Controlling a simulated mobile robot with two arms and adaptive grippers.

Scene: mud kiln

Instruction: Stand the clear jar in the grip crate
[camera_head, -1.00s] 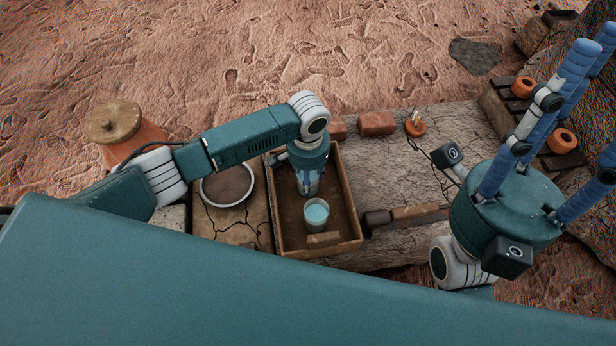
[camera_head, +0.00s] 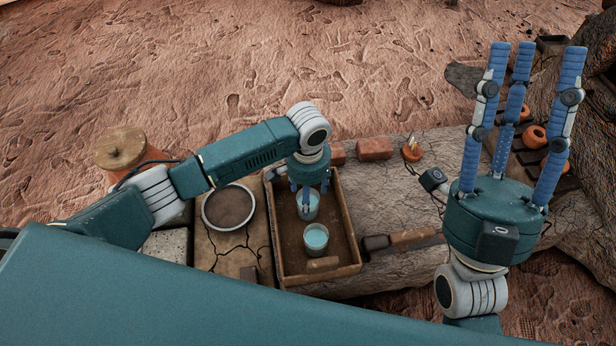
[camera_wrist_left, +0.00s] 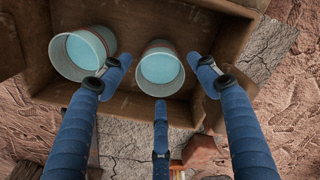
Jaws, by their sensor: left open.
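Two clear jars, pale blue inside, stand in the brown wooden crate (camera_head: 355,215). One jar (camera_head: 307,208) is beneath my left gripper (camera_head: 308,198); the other jar (camera_head: 316,240) stands nearer, beside a small block. The left gripper's fingers are spread open around the first jar. In the left wrist view, that jar (camera_wrist_left: 160,68) sits between the open fingers (camera_wrist_left: 161,85), apparently free of them, and the other jar (camera_wrist_left: 80,58) is close to the left finger. I cannot tell the jars apart by type. My right gripper (camera_head: 528,65) is open and empty, pointing up, away from the crate.
A round dish (camera_head: 229,207) lies left of the crate, with a lidded clay pot (camera_head: 122,150) beyond. Bricks (camera_head: 375,148) and a small orange item (camera_head: 411,149) lie behind. A wooden-handled tool (camera_head: 410,238) is right of the crate. Orange pots (camera_head: 535,137) stand far right.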

